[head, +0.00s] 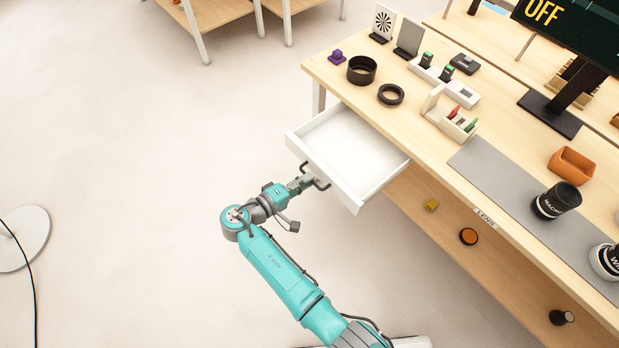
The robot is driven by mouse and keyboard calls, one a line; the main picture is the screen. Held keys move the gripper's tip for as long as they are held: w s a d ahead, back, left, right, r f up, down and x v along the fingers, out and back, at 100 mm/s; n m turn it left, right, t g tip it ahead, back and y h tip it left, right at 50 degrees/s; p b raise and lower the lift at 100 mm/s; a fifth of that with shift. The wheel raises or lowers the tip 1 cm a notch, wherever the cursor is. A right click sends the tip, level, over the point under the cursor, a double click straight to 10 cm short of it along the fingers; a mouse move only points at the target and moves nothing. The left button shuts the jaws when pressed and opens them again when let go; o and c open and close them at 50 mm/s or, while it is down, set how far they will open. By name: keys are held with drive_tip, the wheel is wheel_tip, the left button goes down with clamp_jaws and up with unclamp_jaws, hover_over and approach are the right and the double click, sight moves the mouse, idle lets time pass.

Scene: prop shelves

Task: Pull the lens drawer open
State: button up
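The white drawer (345,147) stands far out from under the front edge of the wooden table. Its inside looks empty. A dark handle (322,184) shows at the drawer's front face. My gripper (312,180) is at this handle, small and partly mixed with it in the head view. Whether its fingers are closed around the handle is too small to tell. A small label that seems to read "LENS" (485,217) is on the table's front edge, to the right of the drawer.
The table top (330,68) holds a black ring (391,95), a black cylinder (361,70), a charger (455,90) and a dark mug (557,201). A lower shelf (430,225) carries small items. Open floor (130,200) lies to the left.

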drive_tip(key=v, duration=0.9)
drive_tip(key=shift+s+a, duration=0.2)
drive_tip(key=shift+a, duration=0.15)
drive_tip(key=shift+r, duration=0.1)
drive_tip(key=s+d+f+n+y, duration=0.1)
drive_tip(key=s+d+f+y, duration=0.15)
drive_tip(key=d+f, duration=0.45)
drive_tip(key=s+d+f+n+y, duration=0.1)
drive_tip(key=s+d+f+y, duration=0.15)
drive_tip(key=d+f, duration=0.5)
drive_tip(key=s+d+f+y, duration=0.35)
drive_tip(key=s+d, duration=0.35)
drive_tip(key=s, duration=0.4)
drive_tip(key=s+d+r+m+t+y, duration=0.1)
drive_tip(key=s+r+m+y, duration=0.35)
drive_tip(key=s+r, duration=0.7)
drive_tip(key=s+d+r+m+t, duration=0.1)
drive_tip(key=s+r, duration=0.3)
drive_tip(key=r, duration=0.5)
drive_tip(key=s+d+r+m+t, duration=0.1)
drive_tip(key=s+r+m+t, duration=0.2)
drive_tip(key=r, duration=0.6)
drive_tip(key=shift+s+r+m+t, duration=0.35)
drive_tip(key=shift+s+r+t, duration=0.05)
drive_tip(key=shift+s, duration=0.3)
